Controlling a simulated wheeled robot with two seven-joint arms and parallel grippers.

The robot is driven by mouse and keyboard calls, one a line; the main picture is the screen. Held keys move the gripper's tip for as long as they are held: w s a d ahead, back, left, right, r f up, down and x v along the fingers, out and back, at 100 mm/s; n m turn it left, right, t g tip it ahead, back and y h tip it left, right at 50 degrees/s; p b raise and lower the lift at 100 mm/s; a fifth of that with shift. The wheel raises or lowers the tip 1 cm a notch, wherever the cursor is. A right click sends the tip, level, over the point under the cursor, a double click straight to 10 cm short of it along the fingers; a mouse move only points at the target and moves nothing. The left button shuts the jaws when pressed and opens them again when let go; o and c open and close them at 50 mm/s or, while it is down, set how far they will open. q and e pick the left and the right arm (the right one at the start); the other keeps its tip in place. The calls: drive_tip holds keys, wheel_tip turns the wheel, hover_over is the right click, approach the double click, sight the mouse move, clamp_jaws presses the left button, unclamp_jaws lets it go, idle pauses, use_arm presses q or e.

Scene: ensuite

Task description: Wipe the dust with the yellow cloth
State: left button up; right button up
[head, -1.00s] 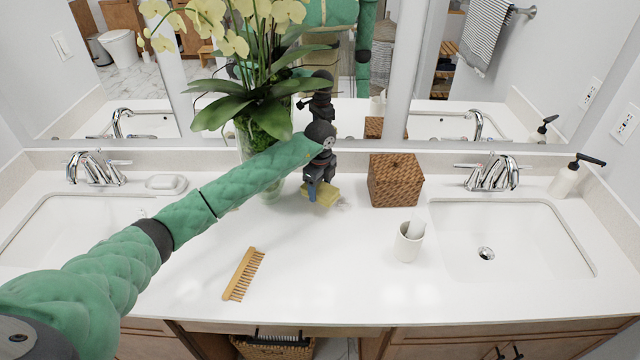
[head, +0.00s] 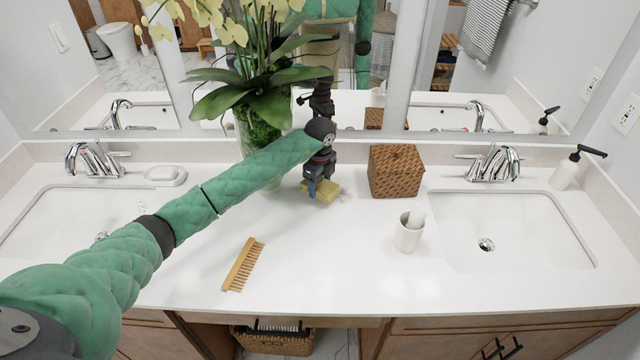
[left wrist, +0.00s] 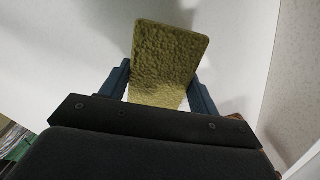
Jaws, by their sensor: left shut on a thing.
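The yellow cloth (head: 328,191) is a thick, rough-textured pad at the back middle of the white counter, left of the woven box. My left gripper (head: 318,186) is shut on it and points down. In the left wrist view the cloth (left wrist: 168,55) sticks out from between the two blue fingers of the gripper (left wrist: 160,88). The cloth looks to be at or just on the counter; exact contact is hard to tell. I cannot clearly make out dust beside it. My right gripper is not in view.
A potted orchid (head: 262,120) stands close behind my left forearm. The woven box (head: 395,171) is just right of the cloth. The front middle is clear.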

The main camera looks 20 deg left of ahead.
sight(331, 184)
use_arm(q)
drive_tip(key=shift+f, duration=0.3)
drive_tip(key=shift+f+b, duration=0.6)
drive_tip(key=shift+f, duration=0.05)
idle(0.3)
